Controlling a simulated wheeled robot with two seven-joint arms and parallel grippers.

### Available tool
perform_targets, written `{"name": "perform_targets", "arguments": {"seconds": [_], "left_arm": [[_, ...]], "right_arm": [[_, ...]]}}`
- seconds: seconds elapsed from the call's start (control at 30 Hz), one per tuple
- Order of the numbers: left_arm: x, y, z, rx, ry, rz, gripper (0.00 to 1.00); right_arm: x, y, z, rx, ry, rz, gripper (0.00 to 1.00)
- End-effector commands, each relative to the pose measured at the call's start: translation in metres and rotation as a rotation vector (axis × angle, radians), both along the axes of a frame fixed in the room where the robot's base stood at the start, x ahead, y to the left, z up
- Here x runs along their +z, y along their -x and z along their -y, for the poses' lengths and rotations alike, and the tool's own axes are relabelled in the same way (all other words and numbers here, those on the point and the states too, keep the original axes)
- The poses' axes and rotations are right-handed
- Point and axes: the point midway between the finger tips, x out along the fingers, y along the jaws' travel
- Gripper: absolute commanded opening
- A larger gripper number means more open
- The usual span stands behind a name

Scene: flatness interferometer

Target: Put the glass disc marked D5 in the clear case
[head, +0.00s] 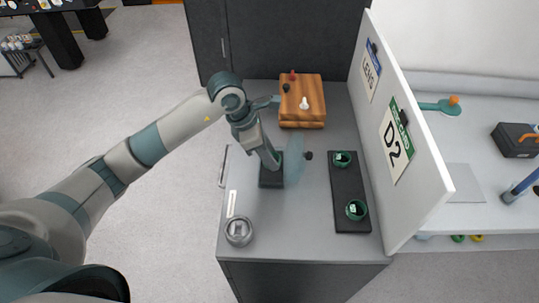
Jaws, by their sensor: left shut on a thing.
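My left gripper (273,161) is over the grey bench and is shut on a pale blue, see-through glass disc (294,160). The disc stands nearly on edge, just right of the fingertips. No D5 mark can be read on it. A dark block-like base (271,180) is below the gripper, and I cannot tell whether the disc touches it. No case in view can be surely picked out as the clear case. My right gripper is not in view.
A dark tray (348,190) with two green round holders lies right of the disc, beside a white panel (422,150) with a D2 card. A wooden box (302,110) stands behind, and a round metal piece (238,231) at front left. The front middle bench is clear.

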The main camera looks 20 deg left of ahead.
Motion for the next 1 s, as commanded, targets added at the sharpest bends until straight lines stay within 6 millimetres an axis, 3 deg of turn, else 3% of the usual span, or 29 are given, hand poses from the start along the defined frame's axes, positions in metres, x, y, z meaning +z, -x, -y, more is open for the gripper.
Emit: {"name": "perform_targets", "arguments": {"seconds": [0.2,0.57,0.6,0.67,1.0], "left_arm": [[-0.016,0.0,0.0,0.0,0.0,-0.001,0.15],[-0.02,0.0,0.0,-0.001,-0.001,0.001,0.15],[-0.02,0.0,0.0,-0.001,-0.001,0.001,0.4],[-0.019,0.0,0.0,-0.001,-0.001,0.001,0.54],[-0.018,0.0,0.0,-0.001,-0.001,0.001,0.56]], "right_arm": [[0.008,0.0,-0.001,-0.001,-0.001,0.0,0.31],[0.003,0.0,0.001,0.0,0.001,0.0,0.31],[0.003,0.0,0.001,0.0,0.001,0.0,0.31],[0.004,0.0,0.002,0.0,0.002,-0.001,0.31],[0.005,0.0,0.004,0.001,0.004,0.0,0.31]]}}
